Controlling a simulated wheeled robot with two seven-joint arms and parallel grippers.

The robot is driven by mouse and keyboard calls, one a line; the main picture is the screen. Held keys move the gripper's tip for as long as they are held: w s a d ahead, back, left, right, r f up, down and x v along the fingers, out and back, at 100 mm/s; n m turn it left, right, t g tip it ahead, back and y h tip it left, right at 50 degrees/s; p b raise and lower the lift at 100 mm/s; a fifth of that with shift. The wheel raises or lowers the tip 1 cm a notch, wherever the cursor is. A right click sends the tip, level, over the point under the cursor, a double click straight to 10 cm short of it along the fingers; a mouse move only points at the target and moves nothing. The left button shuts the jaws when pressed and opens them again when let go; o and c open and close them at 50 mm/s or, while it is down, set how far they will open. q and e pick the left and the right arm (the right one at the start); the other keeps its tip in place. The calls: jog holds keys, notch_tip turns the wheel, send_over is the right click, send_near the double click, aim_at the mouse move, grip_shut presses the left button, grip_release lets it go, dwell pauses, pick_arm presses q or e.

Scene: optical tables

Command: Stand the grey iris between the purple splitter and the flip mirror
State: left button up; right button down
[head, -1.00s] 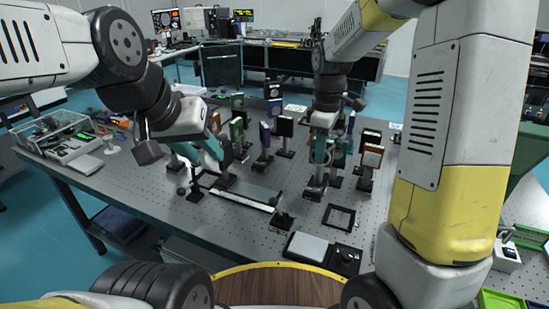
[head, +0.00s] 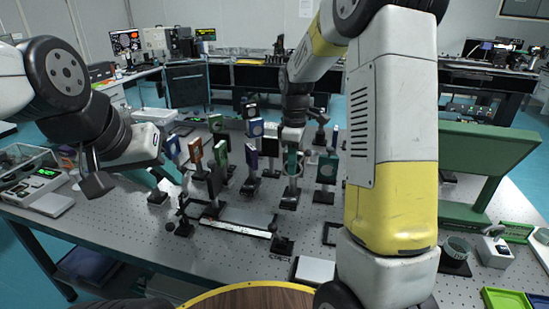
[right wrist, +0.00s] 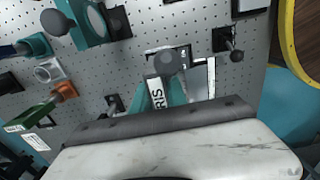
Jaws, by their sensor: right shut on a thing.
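My right gripper (head: 292,165) is upright over the table, its teal fingers shut on the grey iris. The iris's dark base (head: 289,200) shows below the fingers; I cannot tell whether it touches the table. In the right wrist view, a white label reading IRIS (right wrist: 157,88) sits between the teal fingers. The purple splitter (head: 251,157) stands upright to the left of the right gripper. I cannot tell which mount is the flip mirror; a teal-framed optic (head: 327,169) stands to the right. My left gripper (head: 168,176) is at the left over the table; its jaw opening is unclear.
Several upright optics, including an orange-framed one (head: 196,152) and a green one (head: 221,153), stand to the left and behind. A flat grey plate with a white strip (head: 236,228) lies in front. A green stand (head: 485,165) is at the right. Bare perforated table shows in front.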

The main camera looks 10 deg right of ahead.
jog(key=w+a+f, duration=0.1)
jog(key=w+f, duration=0.3)
jog(key=w, duration=0.5)
jog(key=shift+w+a+f, duration=0.2)
jog(key=shift+w+a, duration=0.15)
jog(key=shift+f, duration=0.15)
jog(key=c, duration=1.3)
grip_release()
